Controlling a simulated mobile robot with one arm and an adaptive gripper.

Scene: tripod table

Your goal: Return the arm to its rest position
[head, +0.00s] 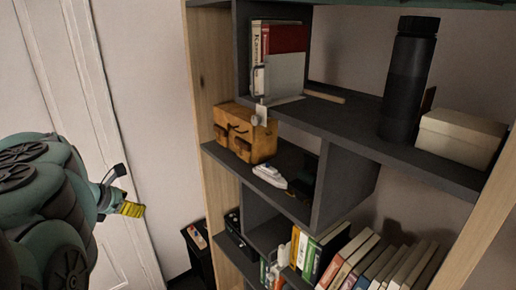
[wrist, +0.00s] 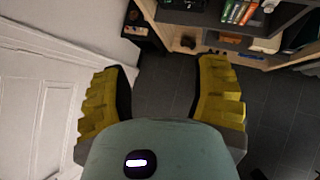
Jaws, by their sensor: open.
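My gripper shows at the left of the head view (head: 131,208), in front of the white door and left of the shelf, with part of its yellow finger visible. In the wrist view my gripper (wrist: 165,95) has its two yellow ridged fingers spread wide, with only the dark floor showing between them. It is open and empty and touches nothing that I can see. My green arm links fill the lower left of the head view.
A bookshelf (head: 205,85) with a wooden side panel stands at the right. It bears a wooden box (head: 246,133), a toy boat (head: 270,176), a black bottle (head: 408,80), a cream box (head: 458,137) and several books. A white door (head: 105,120) is at the left.

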